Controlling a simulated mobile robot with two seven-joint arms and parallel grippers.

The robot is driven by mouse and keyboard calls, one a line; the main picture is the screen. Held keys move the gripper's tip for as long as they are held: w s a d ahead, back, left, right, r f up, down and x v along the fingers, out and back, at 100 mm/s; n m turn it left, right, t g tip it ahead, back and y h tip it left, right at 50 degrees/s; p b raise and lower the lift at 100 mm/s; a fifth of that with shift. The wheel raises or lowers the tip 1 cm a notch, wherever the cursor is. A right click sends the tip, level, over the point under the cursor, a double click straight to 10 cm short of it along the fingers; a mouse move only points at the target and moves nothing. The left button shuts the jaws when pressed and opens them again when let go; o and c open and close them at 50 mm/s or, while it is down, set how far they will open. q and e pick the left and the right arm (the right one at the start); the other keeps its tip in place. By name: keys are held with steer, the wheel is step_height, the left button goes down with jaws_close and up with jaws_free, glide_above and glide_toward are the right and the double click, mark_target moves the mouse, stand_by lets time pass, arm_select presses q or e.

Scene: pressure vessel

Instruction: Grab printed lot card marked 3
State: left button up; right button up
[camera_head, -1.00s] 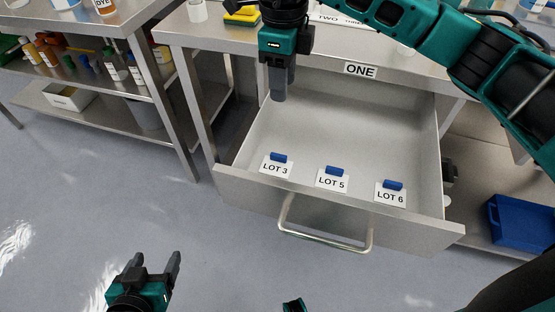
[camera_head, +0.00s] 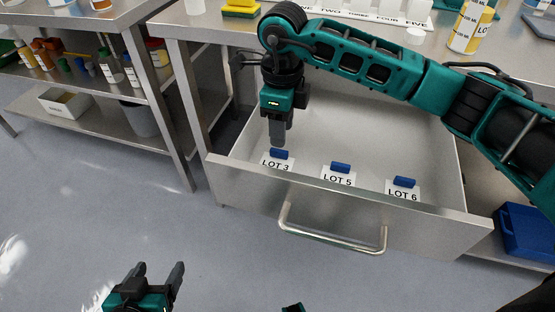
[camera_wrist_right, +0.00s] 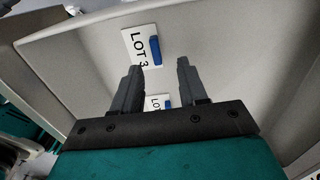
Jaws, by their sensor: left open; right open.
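The lot card marked 3 (camera_head: 276,164) lies in the open drawer at its left front, a white card with a blue grip (camera_head: 279,154) on its top edge. In the right wrist view the LOT 3 card (camera_wrist_right: 140,48) lies ahead of the fingertips, with its blue grip (camera_wrist_right: 155,50). My right gripper (camera_head: 278,142) points down just above and behind the card; in the wrist view it (camera_wrist_right: 158,72) is open with nothing between the fingers. My left gripper (camera_head: 160,270) is open and empty over the floor at lower left.
The LOT 5 card (camera_head: 338,178) and LOT 6 card (camera_head: 403,192) lie to the right in the same drawer. The drawer's front wall (camera_head: 340,200) with its metal handle (camera_head: 330,235) stands close before the cards. The counter above holds a yellow sponge (camera_head: 240,8).

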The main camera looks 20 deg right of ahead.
mark_target(279, 151)
steer(key=f, duration=0.3)
steer(key=f+b, duration=0.1)
steer(key=f, duration=0.1)
steer(key=shift+s+a, duration=0.15)
steer(key=shift+a, duration=0.1)
steer(key=shift+c, duration=0.2)
jaws_close()
